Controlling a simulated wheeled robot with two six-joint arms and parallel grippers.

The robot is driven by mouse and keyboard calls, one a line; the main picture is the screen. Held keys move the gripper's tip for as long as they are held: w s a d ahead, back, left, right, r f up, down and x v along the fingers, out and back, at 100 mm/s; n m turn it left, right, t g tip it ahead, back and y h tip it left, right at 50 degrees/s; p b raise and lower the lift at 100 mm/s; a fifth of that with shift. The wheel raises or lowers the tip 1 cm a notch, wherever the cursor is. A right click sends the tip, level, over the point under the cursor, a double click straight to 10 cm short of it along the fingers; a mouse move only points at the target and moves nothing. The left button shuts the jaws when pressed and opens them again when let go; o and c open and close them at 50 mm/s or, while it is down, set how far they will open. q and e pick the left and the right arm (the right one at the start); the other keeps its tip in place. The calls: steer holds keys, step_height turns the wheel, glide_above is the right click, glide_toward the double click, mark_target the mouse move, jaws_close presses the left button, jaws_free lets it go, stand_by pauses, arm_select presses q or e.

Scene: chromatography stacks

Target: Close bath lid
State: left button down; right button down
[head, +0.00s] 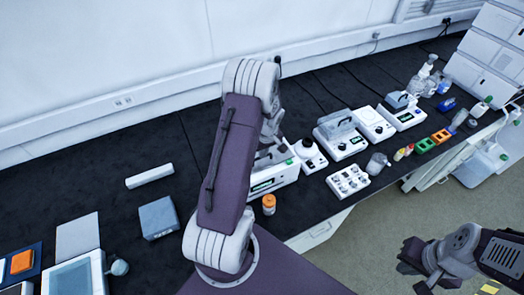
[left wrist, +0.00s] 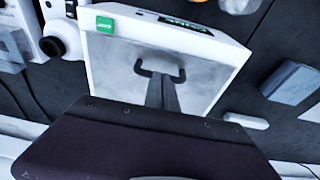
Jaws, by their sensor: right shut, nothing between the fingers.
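The bath (head: 272,182) is a white box with a green display, partly behind my left arm in the head view. In the left wrist view the bath (left wrist: 228,45) shows its display and a green button. A grey smooth panel, seemingly the lid (left wrist: 115,65), lies within its white rim; its tilt is unclear. A dark U-shaped handle (left wrist: 140,68) shows on it. My left gripper (left wrist: 163,82) reaches the handle; its fingers overlap it, and I cannot tell if they grip it. My right gripper (head: 408,262) is shut and empty, away from the bench at lower right.
A blue-grey box (head: 158,217) and a white bar (head: 150,176) lie to the left. Dark bench between them is clear.

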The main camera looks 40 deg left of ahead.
arm_select(q)
steer(key=r+p, duration=0.3)
steer(key=r, duration=0.1)
steer(key=shift+w+a+p, duration=0.3)
steer(key=shift+a, duration=0.05)
step_height(320, 180, up, 10)
steer(key=s+d+b, duration=0.1)
steer(key=d+b, duration=0.1)
steer(key=shift+s+f, duration=0.15)
steer(key=shift+f, duration=0.05)
